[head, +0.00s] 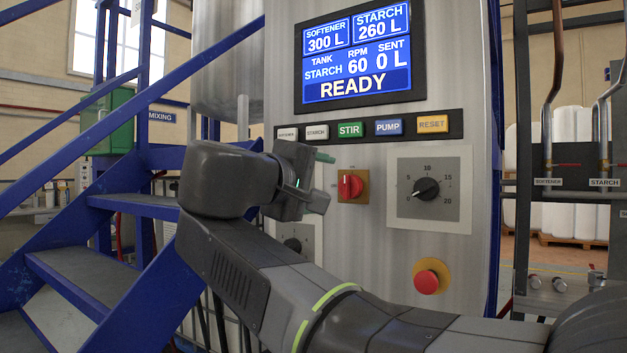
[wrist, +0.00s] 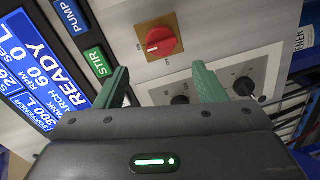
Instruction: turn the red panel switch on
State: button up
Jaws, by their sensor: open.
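The red panel switch (head: 352,186) is a red rotary knob on an orange-brown square plate, below the button row on the steel panel. In the wrist view the red switch (wrist: 161,42) lies ahead of the fingers, about centred between them. Its pale mark appears to point towards the display side. My gripper (head: 324,180) is just left of the switch in the head view. In the wrist view my gripper (wrist: 161,76) is open, with two green fingers apart and nothing between them. The fingers look short of the knob; no contact shows.
Above the switch are the STIR button (head: 349,130), PUMP button (head: 388,127) and a display (head: 358,88) reading READY. A black dial (head: 426,189) is to the right, a red mushroom button (head: 427,282) below. Blue stairs (head: 110,200) stand left.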

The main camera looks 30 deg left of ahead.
aim_at(343, 186)
jog(key=shift+s+a+r, duration=0.15)
jog(key=shift+s, duration=1.2)
jog(key=shift+s+a+r, duration=0.1)
jog(key=shift+s, duration=1.25)
jog(key=shift+w, duration=0.15)
jog(key=w, duration=0.4)
jog(key=w+f, duration=0.1)
jog(key=w, duration=0.4)
jog(key=w+d, duration=0.1)
jog(key=w, duration=0.3)
jog(key=shift+w+f, duration=0.15)
jog(key=shift+w, duration=0.1)
jog(key=shift+s, duration=0.15)
